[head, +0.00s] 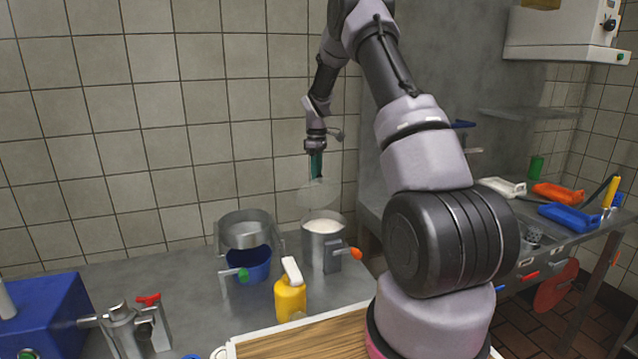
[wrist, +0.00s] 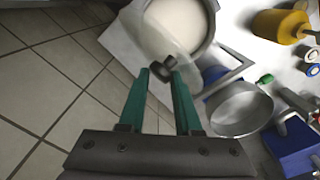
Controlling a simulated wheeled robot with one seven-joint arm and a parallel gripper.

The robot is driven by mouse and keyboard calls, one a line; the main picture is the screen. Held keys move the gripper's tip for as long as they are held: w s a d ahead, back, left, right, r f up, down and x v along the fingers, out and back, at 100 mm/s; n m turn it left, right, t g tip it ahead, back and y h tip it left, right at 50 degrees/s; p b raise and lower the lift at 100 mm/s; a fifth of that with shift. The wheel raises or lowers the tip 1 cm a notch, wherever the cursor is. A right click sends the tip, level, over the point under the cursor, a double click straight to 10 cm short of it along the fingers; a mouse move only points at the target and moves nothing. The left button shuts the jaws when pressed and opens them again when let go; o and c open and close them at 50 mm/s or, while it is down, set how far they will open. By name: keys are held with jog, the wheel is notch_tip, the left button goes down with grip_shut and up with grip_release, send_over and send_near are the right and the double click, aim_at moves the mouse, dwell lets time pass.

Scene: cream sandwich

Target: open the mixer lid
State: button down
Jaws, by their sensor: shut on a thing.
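The mixer (head: 323,252) is a grey metal pot with an orange-tipped handle on the counter, and white cream shows in its open top. The cream also shows in the wrist view (wrist: 178,22). The pale, see-through mixer lid (head: 318,196) stands tilted up above the pot's back rim. In the wrist view the lid (wrist: 122,45) lies partly across the pot's edge. My gripper (head: 317,168) points down above the pot, and its green fingers (wrist: 165,72) are shut on the lid's dark knob (wrist: 162,67). Whether the lid touches the rim cannot be told.
Left of the mixer stand another metal pot (head: 246,231) and a blue container (head: 250,264). A yellow bottle (head: 290,297) stands in front, near a wooden board (head: 310,340). A tiled wall (head: 120,110) is close behind. Orange and blue items lie on the right shelf.

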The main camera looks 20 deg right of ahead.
jog(key=w+d+f+g, duration=0.1)
jog(key=w+f, duration=0.1)
jog(key=w, duration=0.9)
jog(key=shift+d, duration=0.2)
jog(key=shift+g, duration=0.3)
jog(key=c, duration=0.9)
grip_release()
jog(key=shift+w, duration=0.1)
jog(key=o, duration=0.4)
jog(key=shift+w+d+f, duration=0.1)
jog(key=shift+w+f, duration=0.05)
jog(key=shift+f, duration=0.05)
jog(key=shift+a+r, duration=0.1)
jog(key=shift+a, duration=0.35)
jog(key=r, duration=0.7)
jog(key=w+r, duration=0.1)
jog(key=r, duration=0.2)
jog(key=shift+w+r, duration=0.1)
jog(key=shift+r, duration=0.2)
